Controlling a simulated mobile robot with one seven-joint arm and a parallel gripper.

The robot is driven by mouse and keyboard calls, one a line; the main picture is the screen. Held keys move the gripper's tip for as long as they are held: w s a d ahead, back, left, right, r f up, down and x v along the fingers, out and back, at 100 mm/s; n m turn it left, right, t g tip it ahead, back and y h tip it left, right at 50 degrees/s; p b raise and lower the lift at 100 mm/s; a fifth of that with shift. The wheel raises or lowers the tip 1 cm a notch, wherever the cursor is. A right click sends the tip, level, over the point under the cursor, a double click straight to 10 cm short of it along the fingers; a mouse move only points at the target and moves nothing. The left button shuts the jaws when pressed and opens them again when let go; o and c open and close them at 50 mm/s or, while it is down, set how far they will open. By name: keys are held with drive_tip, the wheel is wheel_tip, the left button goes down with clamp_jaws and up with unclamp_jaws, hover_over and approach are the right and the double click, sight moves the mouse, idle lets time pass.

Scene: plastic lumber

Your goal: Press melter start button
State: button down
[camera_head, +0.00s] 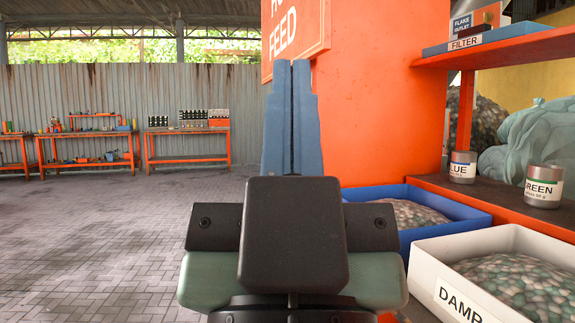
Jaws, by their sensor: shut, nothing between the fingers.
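My gripper (292,115) stands in the middle of the head view with its two blue fingers pointing up and closed together. Nothing is between them. It is in front of the left edge of a large orange machine (378,110). A sign (297,35) ending in "FEED" is on the machine, partly cut off by the top edge and just above the fingertips. No start button can be made out in this view, and I cannot tell whether this machine is the melter.
A blue bin (470,222) and a white bin (425,285) of flakes are at right. Orange workbenches (187,147) line the far wall. The paved floor (90,240) at left is clear.

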wheel_tip(320, 180, up, 38)
drive_tip(key=p, duration=3.8)
drive_tip(key=shift+r, duration=0.25)
drive_tip(key=shift+d, duration=0.1)
